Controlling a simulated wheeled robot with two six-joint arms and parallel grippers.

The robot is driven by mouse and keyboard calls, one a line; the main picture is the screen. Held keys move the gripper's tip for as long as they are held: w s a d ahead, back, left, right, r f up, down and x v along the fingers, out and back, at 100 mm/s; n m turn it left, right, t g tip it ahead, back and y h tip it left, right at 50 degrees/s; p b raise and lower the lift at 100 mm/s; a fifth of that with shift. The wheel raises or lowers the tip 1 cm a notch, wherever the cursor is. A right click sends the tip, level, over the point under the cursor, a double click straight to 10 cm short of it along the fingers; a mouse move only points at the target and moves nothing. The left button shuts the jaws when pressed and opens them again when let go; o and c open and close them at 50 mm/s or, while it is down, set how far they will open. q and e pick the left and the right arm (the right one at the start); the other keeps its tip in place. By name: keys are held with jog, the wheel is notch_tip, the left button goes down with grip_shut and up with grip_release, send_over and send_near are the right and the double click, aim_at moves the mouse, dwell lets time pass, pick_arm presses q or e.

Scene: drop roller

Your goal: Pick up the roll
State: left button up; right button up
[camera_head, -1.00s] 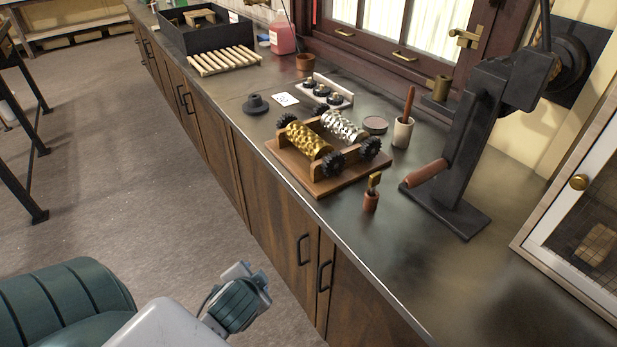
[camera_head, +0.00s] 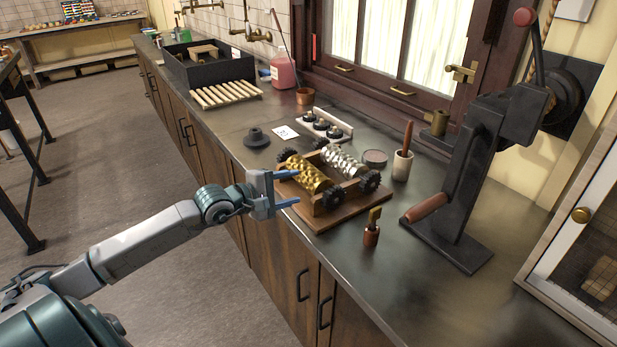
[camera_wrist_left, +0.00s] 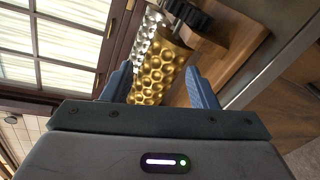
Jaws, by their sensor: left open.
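A gold embossed roll (camera_head: 307,174) lies in a wooden stand (camera_head: 345,211) with black toothed wheels on the counter. A silver embossed roll (camera_head: 344,162) lies beside it on the window side. My left gripper (camera_head: 287,189) is open at the counter-edge side of the gold roll, its blue fingers pointing toward it. In the left wrist view the gold roll (camera_wrist_left: 158,76) shows between the two open fingers, with the silver roll (camera_wrist_left: 146,40) behind it. Whether the fingers touch the gold roll cannot be told. My right gripper does not show.
A black lever press (camera_head: 455,180) is farther right. A dark round knob piece (camera_head: 257,138) and a white card (camera_head: 285,132) lie behind. The front right of the counter is clear.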

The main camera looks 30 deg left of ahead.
aim_at(302, 178)
pick_arm(q)
jog(key=w+a, duration=0.1)
jog(key=w+a+f+m+y, duration=0.1)
jog(key=w, duration=0.1)
jog(key=w+a+m+y, duration=0.1)
jog(key=w, duration=0.1)
jog(key=shift+a+f+g, duration=0.35)
jog(key=shift+a+g, duration=0.05)
jog(key=shift+w+d+f+p, duration=0.2)
jog(key=shift+w+p, duration=0.1)
jog(key=shift+w, duration=0.35)
jog(key=shift+w+d+f+p, duration=0.1)
jog(key=shift+w+d+p, duration=0.1)
jog(key=shift+w+p, duration=0.15)
jog(key=x, duration=0.1)
jog(key=p+x, duration=0.1)
jog(key=x, duration=0.2)
jog(key=shift+s+d, duration=0.1)
jog(key=shift+d, duration=0.15)
jog(key=shift+w+f, duration=0.15)
jog(key=shift+w, duration=0.1)
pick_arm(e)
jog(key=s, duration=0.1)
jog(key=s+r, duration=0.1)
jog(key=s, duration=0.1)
